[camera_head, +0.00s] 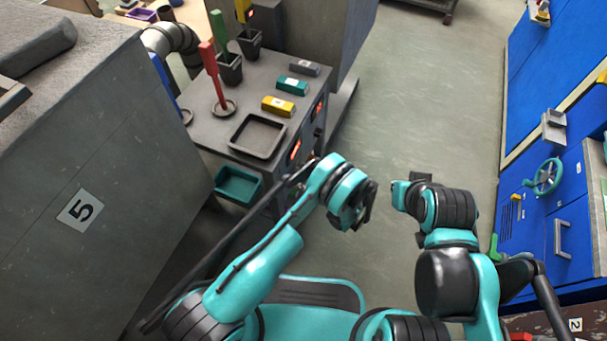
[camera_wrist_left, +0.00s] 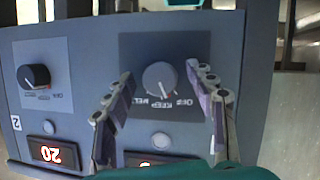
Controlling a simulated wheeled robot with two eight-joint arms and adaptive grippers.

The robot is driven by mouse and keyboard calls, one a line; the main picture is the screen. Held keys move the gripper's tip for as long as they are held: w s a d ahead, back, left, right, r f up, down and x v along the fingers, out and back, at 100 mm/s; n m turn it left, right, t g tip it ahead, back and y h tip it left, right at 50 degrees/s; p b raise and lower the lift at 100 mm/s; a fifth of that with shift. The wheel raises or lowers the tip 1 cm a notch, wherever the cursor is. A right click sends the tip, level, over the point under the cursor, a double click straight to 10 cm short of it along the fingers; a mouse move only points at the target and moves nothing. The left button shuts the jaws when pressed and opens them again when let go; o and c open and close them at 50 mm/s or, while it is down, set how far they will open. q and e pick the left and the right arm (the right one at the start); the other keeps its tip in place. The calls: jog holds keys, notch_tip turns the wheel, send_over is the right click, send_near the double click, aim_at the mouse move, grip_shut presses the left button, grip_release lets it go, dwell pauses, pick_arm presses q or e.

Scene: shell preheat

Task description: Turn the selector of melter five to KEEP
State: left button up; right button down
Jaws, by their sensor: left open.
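In the left wrist view the control panel appears upside down. A round grey selector knob (camera_wrist_left: 160,80) sits on a dark plate with OFF, KEEP and MELT lettering beside it. A red mark shows near its lower right edge; which word it points at I cannot tell. My left gripper (camera_wrist_left: 163,105) is open, with one finger on each side of the knob; contact is unclear. In the head view my left gripper (camera_head: 362,208) is in front of the bench, and the knob is hidden. My right gripper (camera_head: 400,193) is above the floor, its jaws unclear.
A second, black knob (camera_wrist_left: 37,76) is left on the panel, above a lit red display (camera_wrist_left: 53,152). The bench holds a tray (camera_head: 236,144) and colored bars. Blue cabinets (camera_head: 540,225) stand right; open floor lies between.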

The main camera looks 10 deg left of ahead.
pick_arm(q)
jog(key=c, duration=1.2)
jog(key=shift+o, duration=0.2)
jog(key=m+g, duration=0.2)
jog(key=m, duration=0.1)
jog(key=shift+w, duration=0.1)
jog(key=o, duration=1.2)
jog(key=shift+r, duration=0.1)
jog(key=shift+c, duration=0.2)
jog(key=v, duration=0.7)
jog(key=shift+d, duration=0.35)
